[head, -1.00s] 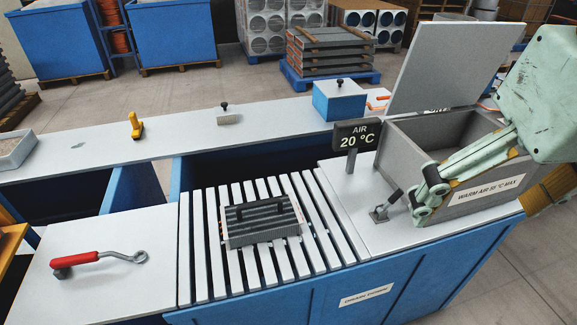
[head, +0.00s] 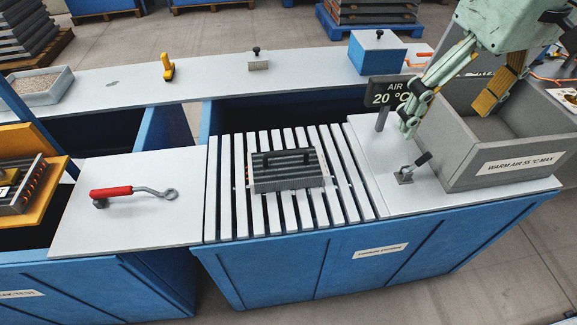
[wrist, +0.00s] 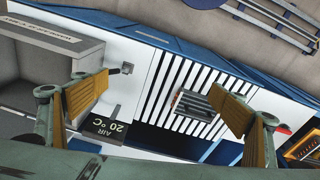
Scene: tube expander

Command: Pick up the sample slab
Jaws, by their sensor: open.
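A grey finned slab (head: 288,172) with a dark bar handle on top lies on white slats in the middle of the bench. My gripper (head: 447,113) is open and empty, up and to the right of the slab, by the grey box. In the wrist view, its two ochre-padded fingers (wrist: 158,90) stand wide apart, with the slab beyond them, nearer the right finger.
A grey box (head: 522,162) labelled warm air stands open on the right. An "AIR 20 °C" sign (head: 388,93) and a small lever (head: 408,172) stand between it and the slats (head: 228,205).

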